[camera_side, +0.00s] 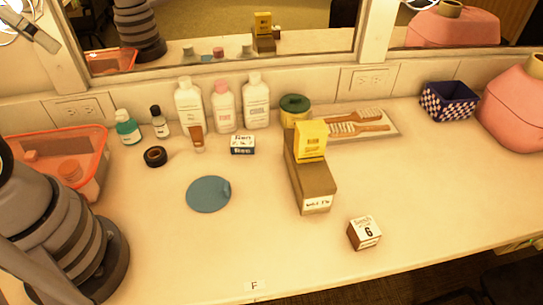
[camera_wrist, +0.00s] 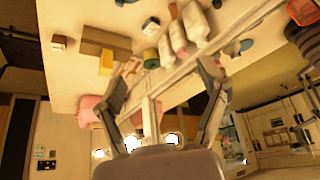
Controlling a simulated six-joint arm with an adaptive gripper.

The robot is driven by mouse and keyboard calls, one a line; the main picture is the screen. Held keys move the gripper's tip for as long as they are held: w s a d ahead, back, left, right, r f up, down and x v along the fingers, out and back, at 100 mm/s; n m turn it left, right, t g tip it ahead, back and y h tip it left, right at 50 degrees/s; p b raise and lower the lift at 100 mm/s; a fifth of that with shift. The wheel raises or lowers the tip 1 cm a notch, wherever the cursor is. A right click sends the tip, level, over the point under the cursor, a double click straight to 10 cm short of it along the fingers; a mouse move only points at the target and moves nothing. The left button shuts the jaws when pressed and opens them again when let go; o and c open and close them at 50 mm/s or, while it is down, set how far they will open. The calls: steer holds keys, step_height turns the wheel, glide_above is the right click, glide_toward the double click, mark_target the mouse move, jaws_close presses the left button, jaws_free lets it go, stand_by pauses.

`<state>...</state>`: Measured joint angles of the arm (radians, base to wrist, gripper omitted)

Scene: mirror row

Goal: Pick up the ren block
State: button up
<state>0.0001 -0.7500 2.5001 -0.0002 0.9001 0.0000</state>
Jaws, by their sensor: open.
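The ren block (camera_side: 243,144) is a small dark box with white label bands, one reading "Ren". It sits on the counter in front of the white bottles in the side view. In the wrist view a small dark and white block (camera_wrist: 152,25) near the bottles looks like the same one. My gripper (camera_wrist: 165,75) shows only in the wrist view, fingers spread wide with nothing between them. It is well apart from the block.
White bottles (camera_side: 188,105) and a small brown bottle (camera_side: 196,138) stand close behind and left of the block. A blue disc (camera_side: 208,194) lies in front. A long brown box (camera_side: 312,184) carries a yellow box (camera_side: 311,141). Another block (camera_side: 364,233) sits near the front edge. The mirror (camera_side: 215,30) lines the back.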

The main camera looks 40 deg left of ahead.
steer(key=o, duration=0.3)
steer(key=shift+o, duration=0.2)
